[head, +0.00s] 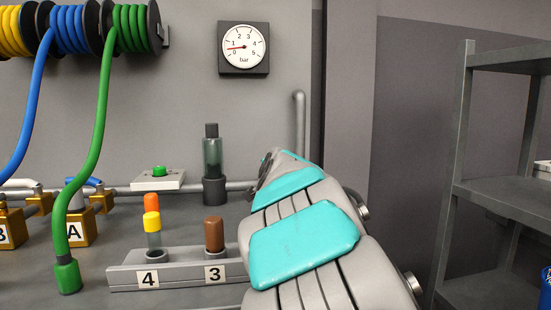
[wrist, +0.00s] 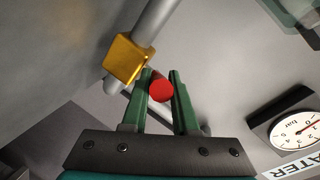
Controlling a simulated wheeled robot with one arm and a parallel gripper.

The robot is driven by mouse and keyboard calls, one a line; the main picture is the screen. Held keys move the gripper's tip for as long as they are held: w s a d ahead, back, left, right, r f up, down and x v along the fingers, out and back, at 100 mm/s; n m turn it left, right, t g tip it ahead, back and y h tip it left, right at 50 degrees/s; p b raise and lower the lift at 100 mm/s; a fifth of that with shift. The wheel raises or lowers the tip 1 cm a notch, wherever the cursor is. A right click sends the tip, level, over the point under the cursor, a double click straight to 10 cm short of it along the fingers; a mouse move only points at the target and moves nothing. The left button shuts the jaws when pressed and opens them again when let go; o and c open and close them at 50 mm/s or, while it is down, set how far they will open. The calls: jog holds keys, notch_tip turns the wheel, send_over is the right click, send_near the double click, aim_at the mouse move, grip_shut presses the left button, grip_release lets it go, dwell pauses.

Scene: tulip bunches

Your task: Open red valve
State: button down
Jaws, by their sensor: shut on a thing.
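The red valve's handle shows in the wrist view as a round red end (wrist: 161,90) between the two green fingers of my gripper (wrist: 161,77). My gripper is shut on it. A brass valve body (wrist: 126,60) sits on a grey pipe just up and left of the fingers. The rest of the handle is hidden behind the fingers and the red end. In the head view my arm covers the lower middle, and neither my gripper nor the red valve shows.
A water gauge (wrist: 297,133) is at right in the wrist view. In the head view, a bar gauge (head: 243,47) hangs on the wall, a holder (head: 185,276) marked 4 and 3 stands left of my arm, a green hose (head: 92,150) hangs down, and shelving (head: 463,130) stands right.

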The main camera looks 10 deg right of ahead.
jog(key=shift+f, duration=0.15)
jog(key=c, duration=0.7)
grip_release()
jog(key=shift+b+v, duration=0.55)
jog(key=shift+v, duration=3.35)
